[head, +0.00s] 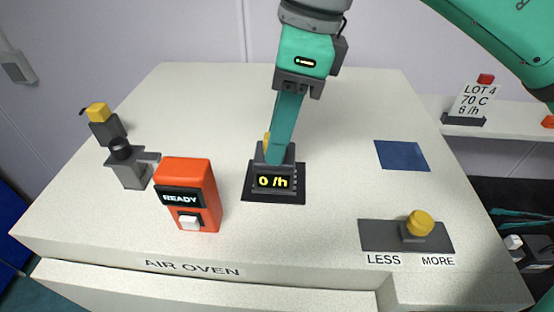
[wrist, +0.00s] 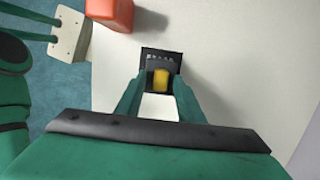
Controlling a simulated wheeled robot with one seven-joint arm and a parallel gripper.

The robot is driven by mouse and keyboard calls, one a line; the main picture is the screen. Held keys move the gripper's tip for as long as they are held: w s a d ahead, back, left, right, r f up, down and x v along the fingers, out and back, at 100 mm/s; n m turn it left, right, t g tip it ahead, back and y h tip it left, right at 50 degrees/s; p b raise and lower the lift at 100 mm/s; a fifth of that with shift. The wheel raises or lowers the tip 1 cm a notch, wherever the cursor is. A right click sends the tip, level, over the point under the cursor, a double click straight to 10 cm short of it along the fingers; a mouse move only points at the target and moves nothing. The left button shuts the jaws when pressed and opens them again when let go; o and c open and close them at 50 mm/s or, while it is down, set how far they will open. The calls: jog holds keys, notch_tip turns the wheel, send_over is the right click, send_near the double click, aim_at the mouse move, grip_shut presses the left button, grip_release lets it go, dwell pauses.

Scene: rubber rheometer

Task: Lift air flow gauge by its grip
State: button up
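The air flow gauge (head: 272,183) is a small dark box whose display reads "0 /h". It sits on a black pad (head: 291,197) on the white oven top. Its yellow grip (head: 266,142) is mostly hidden behind my finger in the head view. My gripper (head: 276,155) points down over the gauge. In the wrist view the yellow grip (wrist: 161,79) shows between my two fingertips (wrist: 160,88), with a dark gap on each side. The fingers look open and apart from the grip; their exact height against it is hard to tell.
A red box reading "READY" (head: 188,187) stands left of the gauge. A grey fixture with a yellow knob (head: 104,124) is farther left. A blue square (head: 401,155) and a LESS/MORE slider (head: 383,237) lie right. The oven top (head: 330,110) behind is clear.

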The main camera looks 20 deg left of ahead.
grip_shut()
jog(key=shift+r, duration=0.15)
jog(key=shift+r, duration=1.4)
